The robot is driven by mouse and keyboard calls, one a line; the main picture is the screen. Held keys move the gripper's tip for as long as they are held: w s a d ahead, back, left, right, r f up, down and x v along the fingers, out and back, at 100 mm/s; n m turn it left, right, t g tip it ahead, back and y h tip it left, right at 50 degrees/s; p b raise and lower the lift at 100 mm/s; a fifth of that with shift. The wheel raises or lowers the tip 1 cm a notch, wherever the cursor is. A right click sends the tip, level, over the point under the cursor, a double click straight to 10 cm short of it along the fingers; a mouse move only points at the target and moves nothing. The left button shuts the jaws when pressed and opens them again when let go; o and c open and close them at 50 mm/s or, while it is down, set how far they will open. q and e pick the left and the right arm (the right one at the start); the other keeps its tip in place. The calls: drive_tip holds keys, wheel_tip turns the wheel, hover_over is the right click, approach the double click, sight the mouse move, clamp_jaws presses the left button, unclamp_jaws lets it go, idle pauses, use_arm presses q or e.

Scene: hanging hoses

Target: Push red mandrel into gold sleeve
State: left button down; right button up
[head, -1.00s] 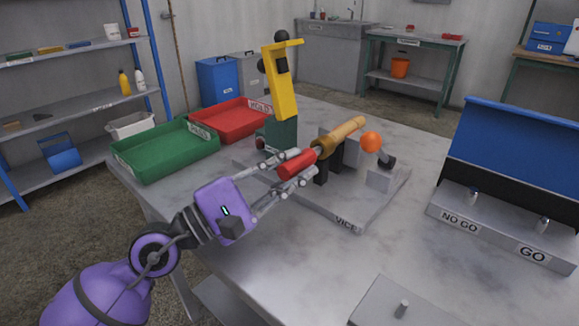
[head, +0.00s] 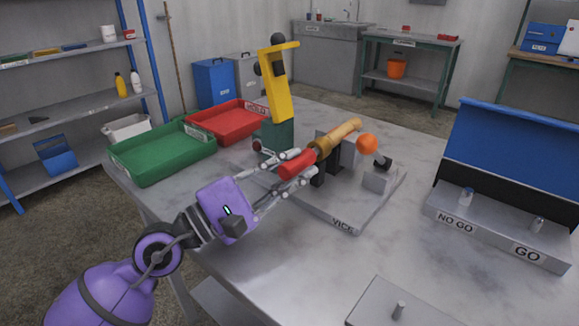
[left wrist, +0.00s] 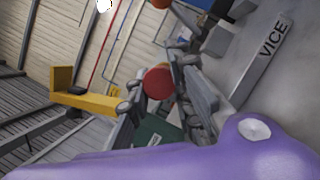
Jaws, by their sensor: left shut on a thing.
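The red mandrel (head: 297,166) lies between the fingers of my left gripper (head: 298,169), which is shut on it. Its round red end (left wrist: 158,83) faces the camera in the left wrist view. The mandrel's far end is in line with the gold sleeve (head: 338,134) and meets its near, wider end; how deep it sits inside I cannot tell. The sleeve is held at a slant in the vice (head: 344,224), between dark jaws (head: 318,174). My right gripper is not in view.
An orange ball knob (head: 367,144) stands right of the sleeve. A yellow upright (head: 280,85) on a green block stands behind the gripper. Green (head: 160,151) and red (head: 226,122) trays lie at the back left.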

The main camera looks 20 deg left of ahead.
use_arm(q)
drive_tip(key=shift+w+d, duration=0.2)
drive_tip(key=shift+w, duration=0.5)
idle(1.1)
drive_tip(key=c, duration=1.5)
unclamp_jaws()
drive_tip(key=shift+w+d, duration=0.1)
drive_tip(key=shift+w, duration=0.05)
drive_tip(key=r+v, duration=0.1)
drive_tip(key=v, duration=0.3)
drive_tip(key=r+v, duration=0.1)
drive_tip(key=v, duration=0.3)
drive_tip(key=r+v, duration=0.1)
drive_tip(key=v, duration=0.4)
drive_tip(key=shift+s, duration=0.35)
